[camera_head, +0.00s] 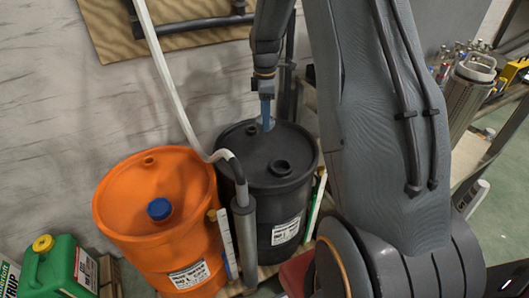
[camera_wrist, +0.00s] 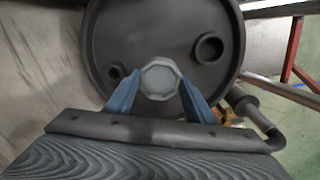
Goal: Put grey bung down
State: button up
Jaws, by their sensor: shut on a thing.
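The grey bung (camera_wrist: 160,80) is a pale, many-sided cap between the two blue fingers of my gripper (camera_wrist: 160,92) in the wrist view. The fingers are shut on it from both sides. In the head view my gripper (camera_head: 266,110) points down over the far part of the black drum's lid; the bung is not clearly visible there. The black drum (camera_head: 265,210) stands upright. Its lid has a large raised opening (camera_wrist: 208,48) and a smaller one (camera_wrist: 115,72), both apart from the bung. I cannot tell whether the bung touches the lid.
An orange drum (camera_head: 165,225) with a blue bung (camera_head: 160,208) stands left of the black drum. A white hose (camera_head: 172,85) runs down to a grey pump tube (camera_head: 244,230) between the drums. A green jerrycan (camera_head: 58,268) is at lower left. A cluttered shelf is at right.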

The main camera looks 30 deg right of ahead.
notch_tip(320, 180, down, 10)
jog(key=shift+w+r+p, duration=0.1)
jog(key=shift+w+p, duration=0.05)
jog(key=shift+p, duration=0.85)
jog(key=o, duration=1)
notch_tip(320, 180, up, 12)
jog(key=shift+r+b, duration=0.1)
jog(key=shift+b, duration=1.15)
